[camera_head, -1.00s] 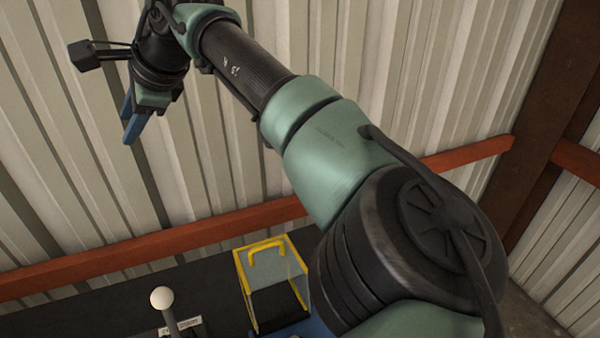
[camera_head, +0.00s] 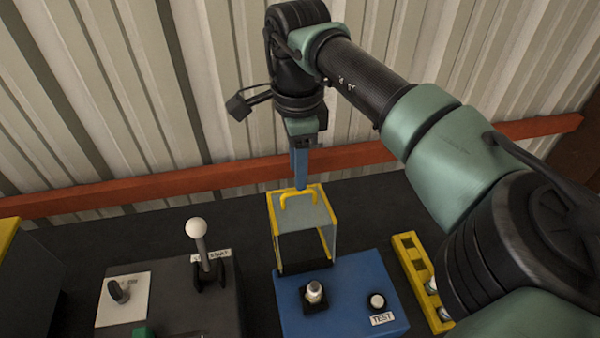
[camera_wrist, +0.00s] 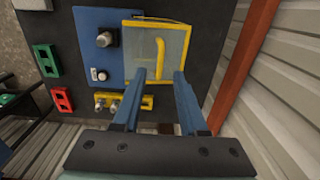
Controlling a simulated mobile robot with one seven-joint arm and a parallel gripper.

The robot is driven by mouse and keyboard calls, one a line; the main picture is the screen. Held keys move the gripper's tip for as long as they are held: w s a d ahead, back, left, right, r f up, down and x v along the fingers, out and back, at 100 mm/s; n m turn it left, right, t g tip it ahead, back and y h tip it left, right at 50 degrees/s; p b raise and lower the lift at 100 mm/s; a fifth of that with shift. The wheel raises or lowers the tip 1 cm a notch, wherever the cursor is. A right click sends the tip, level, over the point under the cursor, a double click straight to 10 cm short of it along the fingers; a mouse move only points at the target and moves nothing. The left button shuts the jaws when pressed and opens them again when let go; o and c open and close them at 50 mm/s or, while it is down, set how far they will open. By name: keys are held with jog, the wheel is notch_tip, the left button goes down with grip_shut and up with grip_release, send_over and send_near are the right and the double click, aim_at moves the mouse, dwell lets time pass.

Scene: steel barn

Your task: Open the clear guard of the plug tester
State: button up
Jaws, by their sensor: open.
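The plug tester (camera_head: 350,290) is a blue box with a dark socket part, a white button and a "TEST" label. Its clear guard (camera_head: 312,225) is a see-through box with yellow edges, standing at the tester's rear. A yellow loop handle (camera_head: 299,198) is on the guard. My gripper (camera_head: 301,186) points down at the handle. In the wrist view my open gripper (camera_wrist: 160,76) has a blue finger on each side of the handle's near end (camera_wrist: 160,63). Nothing shows held. I cannot tell whether the fingers touch the handle.
Left of the tester is a grey box with a white-knobbed lever (camera_head: 196,229) and a "START" label. A yellow rack (camera_head: 420,268) with metal pieces stands to the right. A red rail (camera_head: 150,186) and corrugated wall run behind the dark bench (camera_head: 130,232).

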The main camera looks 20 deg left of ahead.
aim_at(300, 221)
jog(key=shift+f+p, duration=0.35)
jog(key=shift+f, duration=1.75)
grip_shut()
jog(key=shift+w+r, duration=0.1)
